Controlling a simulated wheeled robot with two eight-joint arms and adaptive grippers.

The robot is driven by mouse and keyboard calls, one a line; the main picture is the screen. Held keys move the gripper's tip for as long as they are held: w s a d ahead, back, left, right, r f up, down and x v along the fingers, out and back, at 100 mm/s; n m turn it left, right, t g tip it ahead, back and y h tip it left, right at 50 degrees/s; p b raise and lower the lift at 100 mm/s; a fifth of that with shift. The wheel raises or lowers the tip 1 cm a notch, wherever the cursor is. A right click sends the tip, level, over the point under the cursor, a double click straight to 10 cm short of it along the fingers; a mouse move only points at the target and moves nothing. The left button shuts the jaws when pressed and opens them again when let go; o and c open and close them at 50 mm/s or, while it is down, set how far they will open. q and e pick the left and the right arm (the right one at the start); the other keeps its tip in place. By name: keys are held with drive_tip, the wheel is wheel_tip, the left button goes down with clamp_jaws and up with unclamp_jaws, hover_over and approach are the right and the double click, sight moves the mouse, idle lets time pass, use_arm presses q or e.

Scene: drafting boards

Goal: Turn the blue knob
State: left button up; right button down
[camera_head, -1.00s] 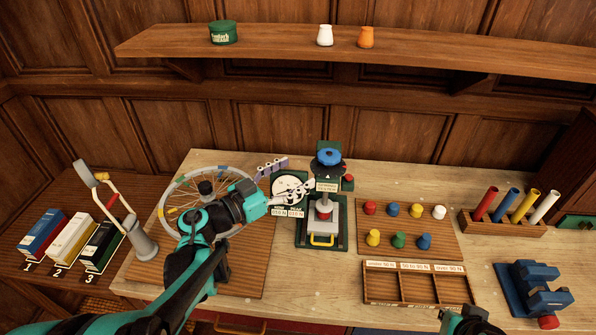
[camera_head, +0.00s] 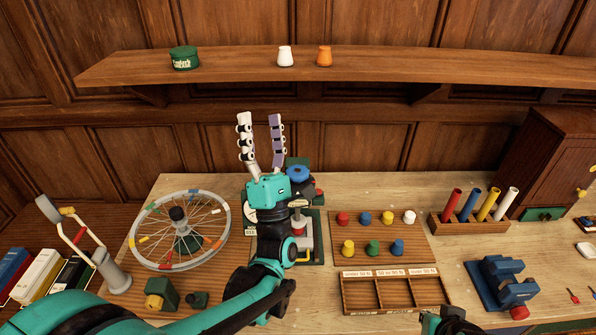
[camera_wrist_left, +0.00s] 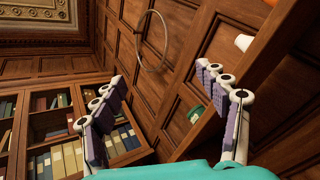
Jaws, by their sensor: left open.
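The blue knob (camera_head: 297,173) sits on top of a dark green press stand (camera_head: 316,230) on the bench, and my left arm partly covers the stand. My left gripper (camera_head: 260,118) is open and empty, its two fingers pointing up, to the left of and above the knob in the head view. In the left wrist view the open gripper (camera_wrist_left: 160,75) has nothing between its fingers, and the knob is not seen there. Of my right arm only a small part shows at the bottom edge of the head view; its fingers do not show.
A spoked wheel (camera_head: 222,215) stands left of the press. A board of coloured pegs (camera_head: 420,255) and an empty divided tray (camera_head: 358,294) lie right of it. A blue vise (camera_head: 499,280) is farther right. A wooden shelf (camera_head: 380,66) runs across the wall above.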

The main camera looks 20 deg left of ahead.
use_arm(q)
drive_tip(key=w+d+f+n+g+y, duration=0.15)
drive_tip(key=w+f+n+g, duration=0.25)
drive_tip(key=f+n+g, duration=0.5)
drive_tip(key=n+g+h, duration=0.1)
drive_tip(key=n+h, duration=0.1)
drive_tip(key=h, duration=0.3)
approach(294, 165)
drive_tip(key=shift+d+n+g, duration=0.2)
drive_tip(key=shift+n+g, duration=0.1)
drive_tip(key=x, duration=0.7)
drive_tip(key=shift+w+a+b, duration=0.2)
drive_tip(key=shift+w+b, duration=0.1)
drive_tip(key=shift+b, duration=0.1)
drive_tip(key=shift+h, duration=0.25)
drive_tip(key=c, duration=1.2)
